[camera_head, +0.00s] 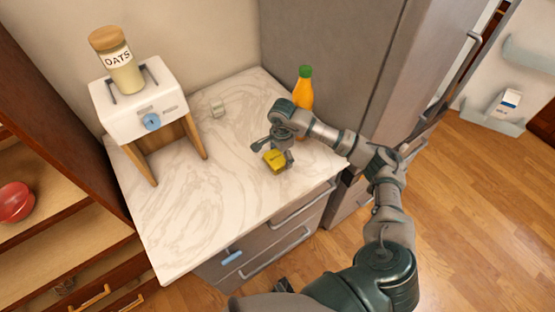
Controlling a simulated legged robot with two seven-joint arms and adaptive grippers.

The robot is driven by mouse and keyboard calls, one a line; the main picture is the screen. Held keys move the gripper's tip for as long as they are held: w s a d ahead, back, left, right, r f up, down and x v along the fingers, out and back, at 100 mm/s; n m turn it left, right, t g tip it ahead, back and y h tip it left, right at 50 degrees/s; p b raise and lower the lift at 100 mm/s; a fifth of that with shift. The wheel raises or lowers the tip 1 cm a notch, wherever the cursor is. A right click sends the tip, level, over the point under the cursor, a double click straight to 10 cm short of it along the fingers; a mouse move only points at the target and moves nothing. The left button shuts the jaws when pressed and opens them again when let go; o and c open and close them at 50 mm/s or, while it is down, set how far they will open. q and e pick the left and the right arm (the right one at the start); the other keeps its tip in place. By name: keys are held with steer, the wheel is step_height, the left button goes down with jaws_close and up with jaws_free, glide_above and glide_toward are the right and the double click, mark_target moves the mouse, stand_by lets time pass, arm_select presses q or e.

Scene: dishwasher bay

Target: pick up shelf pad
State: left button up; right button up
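A small yellow block (274,163) lies on the marble-patterned counter (215,225), near its right side. It may be the shelf pad, but I cannot tell for sure. My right gripper (272,151) is right at the block, reaching in from the right, with its fingers spread apart. One finger is left of the block and the other is at its right side. I cannot tell whether they touch it.
An orange bottle (303,88) with a green cap stands close behind my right arm, beside the grey fridge (335,50). A white appliance (140,105) on wooden legs carries an oats jar (118,62). The counter's front left is clear.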

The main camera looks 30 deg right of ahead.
steer(key=shift+a, duration=0.3)
steer(key=shift+c, duration=0.5)
steer(key=shift+r, duration=0.1)
steer(key=shift+d+r, duration=0.3)
steer(key=shift+r, duration=0.1)
steer(key=shift+d+r, duration=0.1)
steer(key=shift+r, duration=0.25)
steer(key=shift+s+d+r+b, duration=0.4)
steer(key=shift+s+d+r, duration=0.4)
steer(key=shift+s+r, duration=0.15)
steer(key=s+d, duration=0.2)
steer(key=s, duration=0.1)
steer(key=s+d+b, duration=0.1)
steer(key=s+d, duration=0.2)
steer(key=s+d+r+b, duration=0.1)
steer(key=s+d, duration=0.2)
steer(key=s, duration=0.1)
steer(key=shift+s+d+r, duration=0.15)
steer(key=shift+s, duration=0.15)
arm_select(q)
steer(key=w+r, duration=0.3)
steer(key=w, duration=0.3)
steer(key=shift+d, duration=0.35)
arm_select(e)
steer(key=shift+a+r, duration=0.1)
steer(key=shift+a, duration=0.1)
